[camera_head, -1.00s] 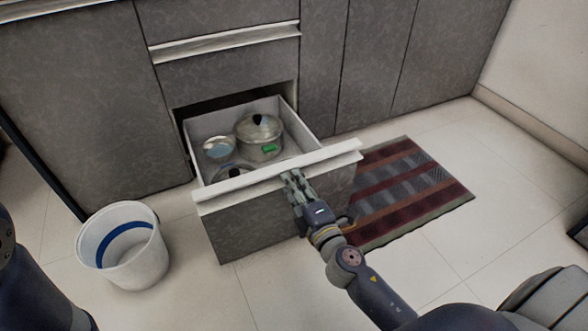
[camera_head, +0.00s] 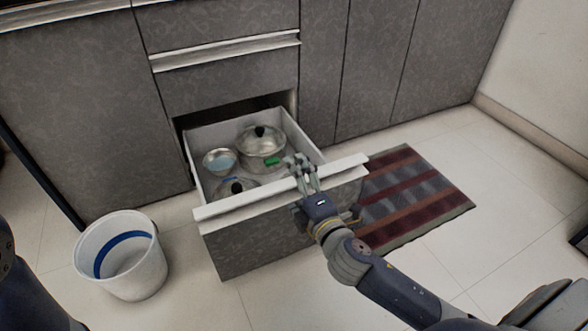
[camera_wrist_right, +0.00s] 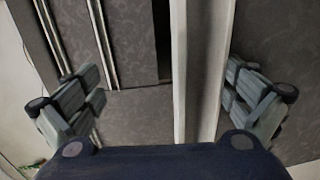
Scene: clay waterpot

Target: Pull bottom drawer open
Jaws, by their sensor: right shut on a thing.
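The bottom drawer (camera_head: 260,236) of the grey cabinet is pulled well out, with a pale handle strip (camera_head: 240,203) along its front's top edge. Inside are a lidded pot (camera_head: 262,147), a metal bowl (camera_head: 219,161) and another glass-lidded pot (camera_head: 236,187). My right gripper (camera_head: 302,166) is at the right half of the drawer front, its fingers reaching over the top edge. In the right wrist view, the gripper (camera_wrist_right: 160,72) has its fingers on either side of the pale strip (camera_wrist_right: 198,70). Finger contact is hard to see. My left gripper is out of view.
A white bucket (camera_head: 147,268) with a blue band stands on the floor left of the drawer. A striped rug (camera_head: 425,195) lies to the right. A closed upper drawer (camera_head: 225,78) is above the open one. Tiled floor in front is clear.

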